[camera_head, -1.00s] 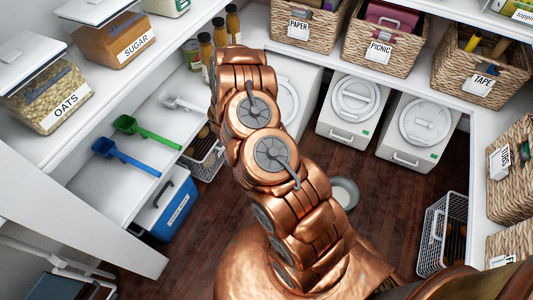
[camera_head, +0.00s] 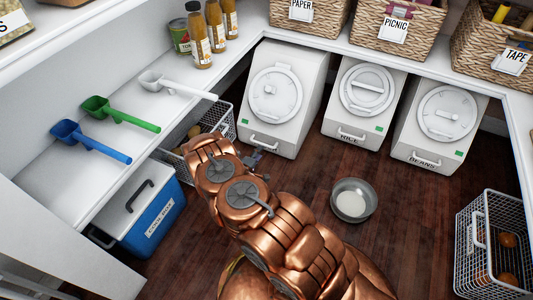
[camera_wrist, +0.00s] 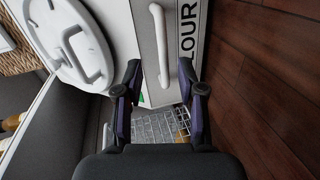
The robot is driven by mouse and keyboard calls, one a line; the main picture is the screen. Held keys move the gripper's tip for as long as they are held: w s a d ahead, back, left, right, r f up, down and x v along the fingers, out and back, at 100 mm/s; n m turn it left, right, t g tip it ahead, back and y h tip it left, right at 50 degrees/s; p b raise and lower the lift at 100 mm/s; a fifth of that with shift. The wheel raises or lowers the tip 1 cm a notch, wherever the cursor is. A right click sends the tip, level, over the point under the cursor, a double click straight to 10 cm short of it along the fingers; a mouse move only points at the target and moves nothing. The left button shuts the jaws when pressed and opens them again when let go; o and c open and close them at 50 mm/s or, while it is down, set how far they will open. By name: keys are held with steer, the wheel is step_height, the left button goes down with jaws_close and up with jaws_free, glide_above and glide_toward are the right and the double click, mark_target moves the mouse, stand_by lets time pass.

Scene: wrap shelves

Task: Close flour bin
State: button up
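The flour bin (camera_head: 283,95) is the leftmost of the white floor bins in the head view, with a round lid (camera_head: 275,91) on its sloped top and a bar handle (camera_head: 264,144) low on its front. In the wrist view the bin shows side-on, with the handle (camera_wrist: 161,45) and a label (camera_wrist: 188,28) reading "LOUR". My gripper (camera_wrist: 163,75) is open, with one finger on each side of the handle's end in the picture. I cannot tell whether it touches. In the head view my gripper (camera_head: 250,158) is small and partly hidden by my arm, just below the bin's front.
Rice (camera_head: 363,98) and beans (camera_head: 438,120) bins stand to the right. A metal bowl (camera_head: 353,200) with white contents sits on the dark floor. A wire basket (camera_head: 220,120) stands left of the flour bin, and a blue cooler (camera_head: 155,215) farther left. Another wire basket (camera_head: 495,240) is at right.

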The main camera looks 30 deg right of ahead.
mark_target(265, 145)
steer(key=shift+n, duration=0.4)
steer(key=shift+b+x, duration=1.55)
steer(key=shift+x, duration=2.45)
steer(key=shift+w+a+f, duration=0.1)
steer(key=shift+f, duration=0.05)
steer(key=shift+c, duration=0.2)
jaws_close()
